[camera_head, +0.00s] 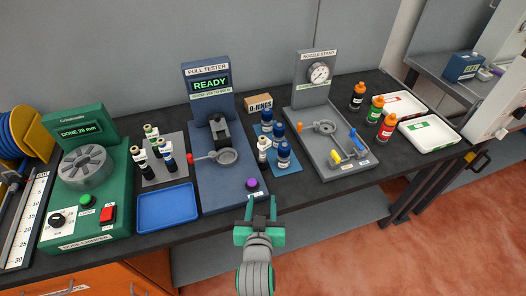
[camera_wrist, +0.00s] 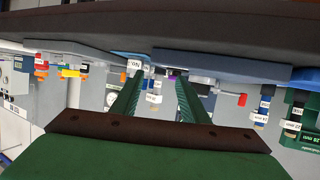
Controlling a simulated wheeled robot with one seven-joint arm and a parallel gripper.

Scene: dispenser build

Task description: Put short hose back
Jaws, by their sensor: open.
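My gripper (camera_head: 260,210) is open and empty, held in front of the bench edge, below the purple button of the pull tester (camera_head: 222,180). In the wrist view its two green fingers (camera_wrist: 153,100) stand apart with nothing between them. I cannot tell for sure which piece is the short hose. Several dark upright pieces with pale tops (camera_head: 158,154) stand on a grey mat (camera_head: 176,173) left of the pull tester. The pull tester's screen reads READY, and its round cup looks empty. The green crimping machine (camera_head: 90,200) reads DONE 28 mm.
An empty blue tray (camera_head: 167,207) lies at the front edge. Orange-capped bottles (camera_head: 375,109) and two white trays (camera_head: 428,134) are at right. An O-rings box (camera_head: 258,103) is behind.

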